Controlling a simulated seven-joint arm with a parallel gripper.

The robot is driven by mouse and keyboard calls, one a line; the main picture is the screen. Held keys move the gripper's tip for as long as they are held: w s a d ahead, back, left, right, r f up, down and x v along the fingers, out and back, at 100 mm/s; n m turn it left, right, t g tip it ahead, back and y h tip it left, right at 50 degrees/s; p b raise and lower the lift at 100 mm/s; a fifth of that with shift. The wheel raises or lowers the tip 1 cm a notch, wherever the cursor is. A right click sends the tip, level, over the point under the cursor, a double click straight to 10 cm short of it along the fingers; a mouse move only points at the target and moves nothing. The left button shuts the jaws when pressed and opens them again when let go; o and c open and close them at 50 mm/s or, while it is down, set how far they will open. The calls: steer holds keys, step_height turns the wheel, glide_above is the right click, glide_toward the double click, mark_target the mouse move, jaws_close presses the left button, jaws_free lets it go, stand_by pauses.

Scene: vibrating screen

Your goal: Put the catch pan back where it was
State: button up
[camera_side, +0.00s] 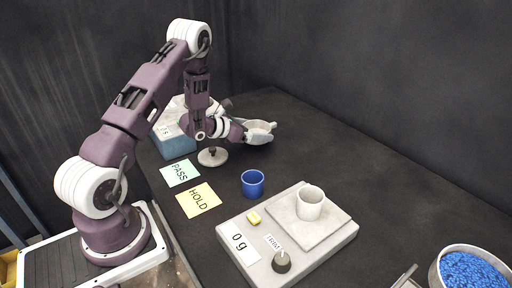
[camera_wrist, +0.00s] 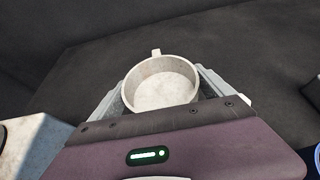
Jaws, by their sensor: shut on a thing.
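The catch pan (camera_wrist: 162,84) is a round, pale, shallow pan with a short tab on its far rim. The wrist view shows its inside with no loose material that I can make out. My gripper (camera_side: 262,133) is shut on the pan, with one finger on each side of it. In the side view the pan (camera_side: 259,126) is held above the dark table, right of the vibrating screen. The screen's blue-and-white box (camera_side: 175,142) stands partly hidden behind my arm. A pale block at the left of the wrist view (camera_wrist: 30,140) is likely the same machine.
A small round-based stand (camera_side: 212,157) is below my wrist. PASS (camera_side: 180,173) and HOLD (camera_side: 198,198) cards, a blue cup (camera_side: 252,184), and a scale (camera_side: 318,242) reading 0 g with a white cup (camera_side: 310,203) are nearer. A bowl of blue grains (camera_side: 472,270) is at lower right. Table right of the pan is clear.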

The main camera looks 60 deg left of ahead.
mark_target(256, 151)
step_height(256, 151, down, 6)
steer(key=shift+r, duration=0.25)
steer(key=shift+f, duration=0.15)
steer(key=o, duration=1.2)
